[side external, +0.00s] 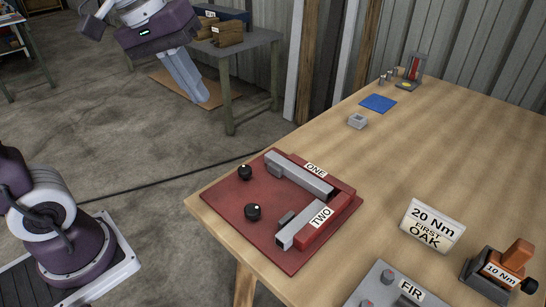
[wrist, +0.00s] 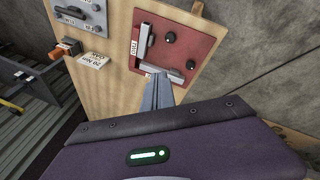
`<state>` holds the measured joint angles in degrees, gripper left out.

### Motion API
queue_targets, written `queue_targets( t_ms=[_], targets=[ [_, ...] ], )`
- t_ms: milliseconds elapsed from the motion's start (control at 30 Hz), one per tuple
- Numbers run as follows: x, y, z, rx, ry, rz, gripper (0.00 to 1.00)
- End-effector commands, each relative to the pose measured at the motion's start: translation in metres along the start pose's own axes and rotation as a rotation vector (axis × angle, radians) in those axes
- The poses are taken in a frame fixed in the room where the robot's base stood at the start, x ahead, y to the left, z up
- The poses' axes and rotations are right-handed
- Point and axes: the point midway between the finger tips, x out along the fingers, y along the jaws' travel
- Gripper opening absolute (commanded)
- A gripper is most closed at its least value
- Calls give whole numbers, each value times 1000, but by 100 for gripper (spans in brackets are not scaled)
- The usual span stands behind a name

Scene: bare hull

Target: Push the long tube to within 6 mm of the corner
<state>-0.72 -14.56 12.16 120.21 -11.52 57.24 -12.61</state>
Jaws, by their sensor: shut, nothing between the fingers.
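A red plate (side external: 226,197) lies on the table with a raised L-shaped red fence marked ONE and TWO. A grey tube (side external: 300,177), seemingly the longer, lies along the ONE side; it partly shows behind my fingers in the wrist view (wrist: 175,77). A shorter grey tube (side external: 300,228) lies along the TWO side, also in the wrist view (wrist: 146,45). Both have an end near the fence corner (side external: 347,191); I cannot measure the gaps. My gripper (side external: 205,103) is shut and empty, away from the plate at the upper left; its fingertips show in the wrist view (wrist: 159,76).
Two black knobs (side external: 245,172) (side external: 253,212) stand on the plate, and a small grey block (side external: 286,218) sits beside the shorter tube. A 20 Nm sign (side external: 433,225), an orange-handled tool (side external: 510,262) and a grey FIR plate (side external: 384,290) are to the right. A blue mat (side external: 378,103) lies farther back.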

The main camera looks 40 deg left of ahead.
Motion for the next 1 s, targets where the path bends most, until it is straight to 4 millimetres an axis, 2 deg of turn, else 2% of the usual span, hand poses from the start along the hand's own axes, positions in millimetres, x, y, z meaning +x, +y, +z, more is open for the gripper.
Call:
queue_targets(
  t_ms=[33, 100, 167, 200, 267, 300, 400, 500, 600, 767, 1000],
  targets=[
    [14, 2, -37, -134, -37, -11, 0],
    [38, 1, -90, -338, -70, -31, 0],
    [67, -7, -134, -501, -85, -64, 0],
    [89, -15, -161, -598, -88, -93, 0],
    [126, -29, -196, -730, -84, -144, 0],
    [152, -40, -215, -802, -77, -181, 0],
    [216, -65, -245, -930, -57, -272, 0],
    [266, -82, -255, -991, -44, -341, 0],
    [294, -90, -256, -1016, -41, -379, 0],
    [312, -95, -253, -1024, -42, -391, 0],
    [358, -110, -242, -1022, -42, -393, 0]
  ],
)
